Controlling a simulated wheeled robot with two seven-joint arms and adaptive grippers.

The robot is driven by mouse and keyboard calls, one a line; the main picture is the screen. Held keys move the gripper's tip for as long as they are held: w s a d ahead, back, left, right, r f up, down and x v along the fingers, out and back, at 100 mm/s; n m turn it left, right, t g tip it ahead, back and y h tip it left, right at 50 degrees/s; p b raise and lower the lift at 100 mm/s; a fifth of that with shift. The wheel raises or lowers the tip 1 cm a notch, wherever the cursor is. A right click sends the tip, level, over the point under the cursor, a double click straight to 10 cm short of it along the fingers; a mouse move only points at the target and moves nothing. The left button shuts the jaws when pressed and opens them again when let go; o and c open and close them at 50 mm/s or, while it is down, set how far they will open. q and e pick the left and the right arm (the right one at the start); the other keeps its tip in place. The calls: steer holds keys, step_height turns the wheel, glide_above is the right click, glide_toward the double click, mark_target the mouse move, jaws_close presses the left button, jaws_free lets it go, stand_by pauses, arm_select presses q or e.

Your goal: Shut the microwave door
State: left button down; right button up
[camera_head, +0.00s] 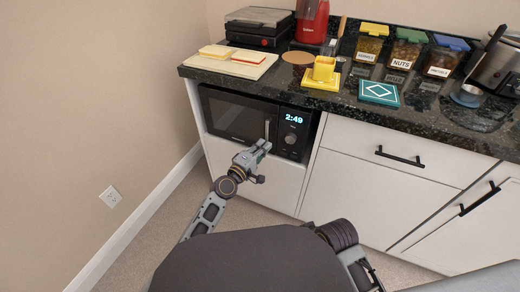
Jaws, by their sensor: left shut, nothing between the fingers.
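The black microwave (238,117) sits in an open bay of the white cabinet, under the counter. Its dark door is on the left with an upright handle (267,130), and its control panel (292,137) with a lit clock is on the right. The door looks flush or nearly flush with the front; I cannot tell whether a small gap is left. My left gripper (263,147) is shut and empty, just in front of the door's lower right part, below the handle. Whether it touches the door is unclear. My right arm shows only in part at the bottom.
The dark counter (450,125) above holds a cutting board (232,64), a grill (258,27), a yellow holder (322,75), a teal tile (379,93) and jars (405,50). Drawers with black handles (400,157) are to the right. A wall stands at left.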

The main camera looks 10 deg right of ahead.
stand_by(0.3)
arm_select(q)
steer(key=v, duration=1.2)
stand_by(0.6)
steer(key=shift+w, duration=0.1)
stand_by(0.5)
